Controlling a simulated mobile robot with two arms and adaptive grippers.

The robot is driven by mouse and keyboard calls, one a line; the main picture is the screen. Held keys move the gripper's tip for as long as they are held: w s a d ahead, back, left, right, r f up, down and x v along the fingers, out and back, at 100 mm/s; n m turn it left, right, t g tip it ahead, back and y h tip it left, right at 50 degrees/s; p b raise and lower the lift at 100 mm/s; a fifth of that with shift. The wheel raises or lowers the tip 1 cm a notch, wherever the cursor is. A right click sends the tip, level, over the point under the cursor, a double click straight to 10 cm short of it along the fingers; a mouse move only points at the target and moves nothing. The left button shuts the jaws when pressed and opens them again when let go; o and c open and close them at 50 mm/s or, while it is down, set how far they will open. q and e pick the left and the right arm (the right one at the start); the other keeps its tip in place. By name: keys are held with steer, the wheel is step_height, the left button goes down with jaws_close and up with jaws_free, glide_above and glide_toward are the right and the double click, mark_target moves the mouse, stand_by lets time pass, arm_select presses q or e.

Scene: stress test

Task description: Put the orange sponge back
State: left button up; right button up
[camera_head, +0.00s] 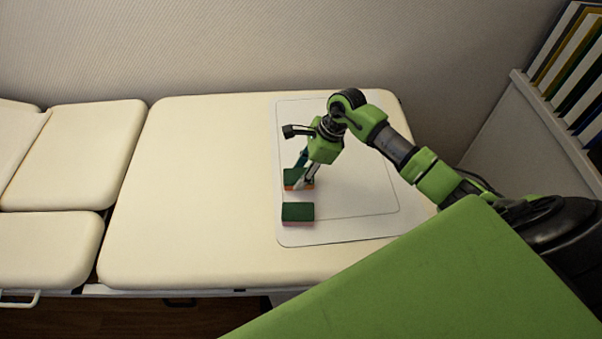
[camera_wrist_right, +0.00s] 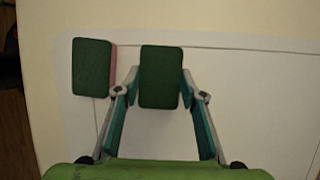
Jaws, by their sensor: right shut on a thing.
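The orange sponge (camera_head: 291,185) has a dark green top and an orange lower side, and sits at the left part of a white board (camera_head: 350,228). My right gripper (camera_head: 302,178) reaches down over it and is shut on it. In the right wrist view the sponge's green top (camera_wrist_right: 160,70) lies between the two fingertips (camera_wrist_right: 160,92). I cannot tell whether it touches the board or is slightly above. A second sponge (camera_head: 298,212), green on top with a pink side, lies just in front of it; it also shows in the right wrist view (camera_wrist_right: 91,67). My left gripper is out of view.
The board lies on a cream padded couch (camera_head: 180,190) and has a thin outlined rectangle on it. The board's middle and right are clear. A white shelf (camera_head: 550,120) with binders (camera_head: 575,70) stands at the right. A wall runs behind the couch.

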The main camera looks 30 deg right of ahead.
steer(key=shift+f, duration=0.65)
steer(key=shift+f, duration=0.25)
steer(key=o, duration=1.1)
steer(key=shift+r, duration=0.1)
steer(key=shift+r, duration=0.3)
steer(key=b+v, duration=0.1)
steer(key=v, duration=1)
steer(key=shift+d+r, duration=0.15)
steer(key=shift+r, duration=0.2)
